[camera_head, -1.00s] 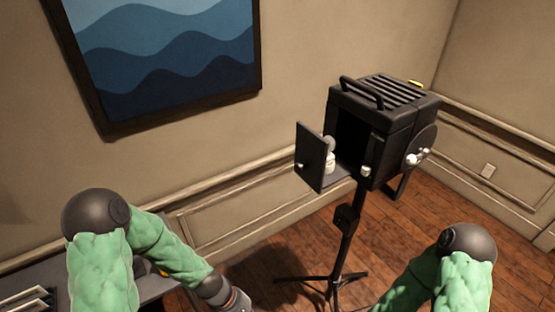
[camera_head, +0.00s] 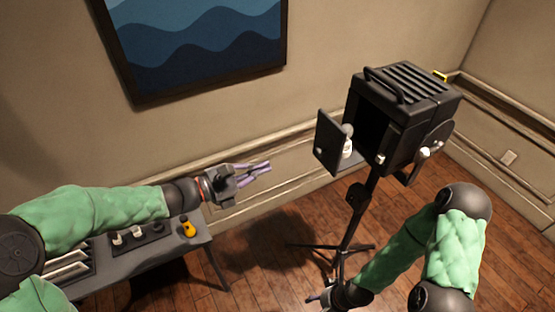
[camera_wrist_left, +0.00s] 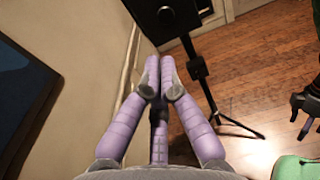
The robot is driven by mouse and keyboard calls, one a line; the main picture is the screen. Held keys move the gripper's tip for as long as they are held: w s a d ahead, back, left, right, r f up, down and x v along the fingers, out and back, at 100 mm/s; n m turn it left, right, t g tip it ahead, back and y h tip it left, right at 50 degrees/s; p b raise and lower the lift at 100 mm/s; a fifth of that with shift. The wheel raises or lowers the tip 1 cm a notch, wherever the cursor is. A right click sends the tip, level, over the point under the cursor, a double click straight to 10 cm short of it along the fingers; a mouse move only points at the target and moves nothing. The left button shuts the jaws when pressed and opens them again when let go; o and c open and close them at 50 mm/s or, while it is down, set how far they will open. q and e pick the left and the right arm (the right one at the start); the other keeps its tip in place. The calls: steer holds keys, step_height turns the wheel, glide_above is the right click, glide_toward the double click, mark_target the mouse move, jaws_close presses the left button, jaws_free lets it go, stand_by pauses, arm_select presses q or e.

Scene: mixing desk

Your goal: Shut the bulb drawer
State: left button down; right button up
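The bulb drawer (camera_head: 329,143) stands pulled out from the left side of a black lamp housing (camera_head: 403,115) on a tripod. Its dark front panel is apart from the housing, with a white bulb (camera_head: 347,148) behind it. My left gripper (camera_head: 268,168), with purple fingers, is left of the drawer and a little lower in the picture, not touching it. In the left wrist view its fingertips (camera_wrist_left: 160,63) come together with nothing between them. My right gripper (camera_head: 328,298) is low near the tripod, dark and small; its fingers are unclear.
The tripod (camera_head: 346,235) stands on the wooden floor. A grey table (camera_head: 120,268) at lower left carries small items and a yellow object (camera_head: 188,229). The wall with a picture (camera_head: 200,45) runs behind. The space between left gripper and drawer looks clear.

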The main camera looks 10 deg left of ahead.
mark_target(314, 151)
arm_select(q)
steer(key=x, duration=1.3)
steer(key=shift+d+p, duration=0.1)
steer(key=shift+p, duration=0.2)
steer(key=b+x, duration=0.1)
steer(key=x, duration=0.3)
steer(key=b+x, duration=0.1)
steer(key=x, duration=0.4)
steer(key=b+x, duration=0.1)
steer(key=x, duration=0.4)
steer(key=shift+s+r+b, duration=0.1)
steer(key=shift+r+b, duration=0.2)
steer(key=shift+b, duration=0.05)
steer(key=shift+r, duration=0.15)
